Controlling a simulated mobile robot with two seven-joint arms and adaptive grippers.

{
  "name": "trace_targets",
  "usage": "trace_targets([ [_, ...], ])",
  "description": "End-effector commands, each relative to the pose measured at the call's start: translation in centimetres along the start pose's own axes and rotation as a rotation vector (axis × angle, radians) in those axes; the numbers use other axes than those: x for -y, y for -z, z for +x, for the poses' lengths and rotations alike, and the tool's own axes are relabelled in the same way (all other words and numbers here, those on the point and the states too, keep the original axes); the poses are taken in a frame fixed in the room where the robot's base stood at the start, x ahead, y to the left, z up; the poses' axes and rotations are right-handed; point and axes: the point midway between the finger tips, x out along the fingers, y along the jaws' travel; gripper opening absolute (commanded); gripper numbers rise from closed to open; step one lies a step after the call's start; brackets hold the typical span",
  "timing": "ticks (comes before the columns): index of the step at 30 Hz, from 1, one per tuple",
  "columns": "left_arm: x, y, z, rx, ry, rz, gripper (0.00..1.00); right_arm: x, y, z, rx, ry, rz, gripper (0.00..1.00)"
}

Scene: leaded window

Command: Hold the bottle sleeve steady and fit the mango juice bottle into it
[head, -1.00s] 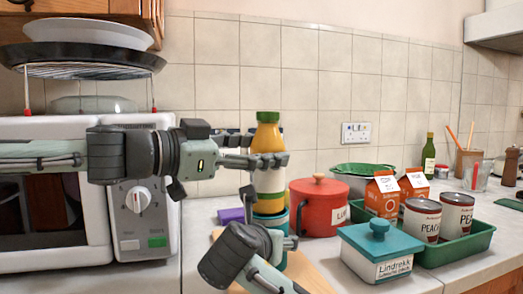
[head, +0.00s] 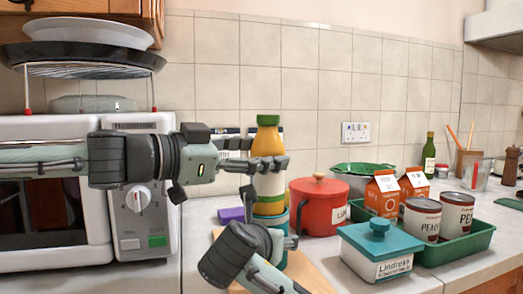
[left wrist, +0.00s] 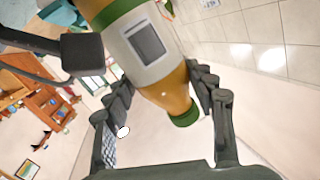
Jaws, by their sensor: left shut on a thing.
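The mango juice bottle (head: 268,183) is upright, with a green cap, orange-yellow juice, a white label and a green band low down. My left gripper (head: 272,164) is shut on its upper part, and the left wrist view shows the bottle (left wrist: 165,75) between the fingers (left wrist: 163,98). The teal bottle sleeve (head: 280,258) stands directly below the bottle, whose lower end is at the sleeve's mouth. How far it is inside cannot be told. My right gripper (head: 272,222) has its fingers at both sides of the sleeve; its own body hides part of the sleeve.
A wooden board (head: 305,272) lies under the sleeve. A red pot (head: 318,208) stands close at its right, with a teal-lidded white box (head: 380,255) in front. A green tray (head: 465,246) holds cans and cartons. A microwave (head: 140,215) is at the left.

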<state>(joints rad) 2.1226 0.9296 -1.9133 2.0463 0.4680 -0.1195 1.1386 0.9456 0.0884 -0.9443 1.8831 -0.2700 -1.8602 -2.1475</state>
Motion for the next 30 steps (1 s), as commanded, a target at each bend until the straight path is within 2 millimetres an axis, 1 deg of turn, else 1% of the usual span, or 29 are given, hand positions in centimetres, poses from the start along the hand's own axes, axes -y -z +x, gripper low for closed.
trace_targets([
  [30,-0.8,-2.3,0.1,-0.002,0.0,0.001,0.06,0.0,0.0,0.0,-0.001,0.0,0.0,0.29],
])
